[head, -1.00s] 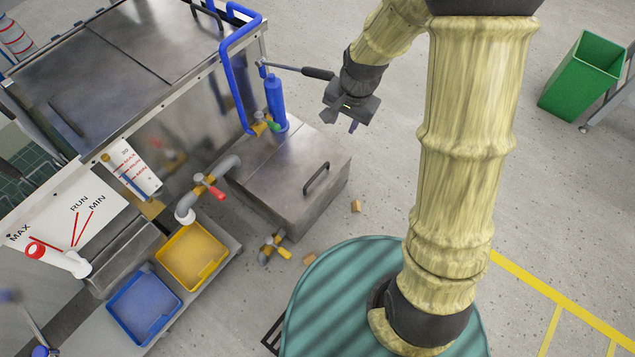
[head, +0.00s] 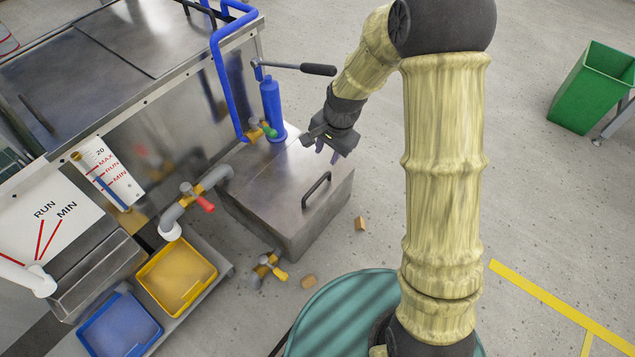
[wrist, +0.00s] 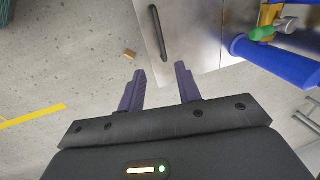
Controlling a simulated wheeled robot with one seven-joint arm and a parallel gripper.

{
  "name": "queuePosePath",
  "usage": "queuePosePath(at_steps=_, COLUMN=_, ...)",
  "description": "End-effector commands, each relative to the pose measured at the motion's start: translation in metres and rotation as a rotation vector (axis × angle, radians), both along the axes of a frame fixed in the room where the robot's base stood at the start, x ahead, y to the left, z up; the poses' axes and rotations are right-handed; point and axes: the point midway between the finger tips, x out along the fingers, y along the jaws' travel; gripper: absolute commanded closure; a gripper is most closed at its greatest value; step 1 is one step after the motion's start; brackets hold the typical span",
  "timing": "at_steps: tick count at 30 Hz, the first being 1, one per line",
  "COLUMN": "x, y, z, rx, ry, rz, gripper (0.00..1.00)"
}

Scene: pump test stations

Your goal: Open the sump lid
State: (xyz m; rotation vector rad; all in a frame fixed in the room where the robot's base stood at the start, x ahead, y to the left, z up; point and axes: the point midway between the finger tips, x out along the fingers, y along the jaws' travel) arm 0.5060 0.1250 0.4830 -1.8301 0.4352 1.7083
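The sump is a low steel box with a flat lid (head: 290,199) on top, and the lid lies shut. A dark bar handle (head: 316,190) stands on the lid near its right edge. The handle also shows in the wrist view (wrist: 159,34), beyond my fingertips and between their lines. My gripper (head: 327,153) is above the box's far right side, apart from the handle. In the wrist view its two purple fingers (wrist: 159,75) are spread wide with nothing between them.
A blue hand pump (head: 272,108) with a black-gripped lever (head: 318,69) stands at the box's back corner, close to my gripper. A red-handled valve (head: 198,198) and a yellow tray (head: 176,275) lie left. Small wooden blocks (head: 360,223) are on the floor.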

Motion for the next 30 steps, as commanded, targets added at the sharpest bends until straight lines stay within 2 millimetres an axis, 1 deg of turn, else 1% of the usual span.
queuePosePath(at_steps=5, x=0.002, y=0.002, z=-0.019, rx=0.0, ry=0.001, rz=0.0, gripper=0.66)
queuePosePath(at_steps=24, x=0.015, y=0.02, z=-0.129, rx=0.0, ry=0.001, rz=0.002, gripper=0.66)
queuePosePath(at_steps=30, x=0.019, y=0.023, z=-0.159, rx=0.0, ry=0.0, rz=-0.001, gripper=0.66)
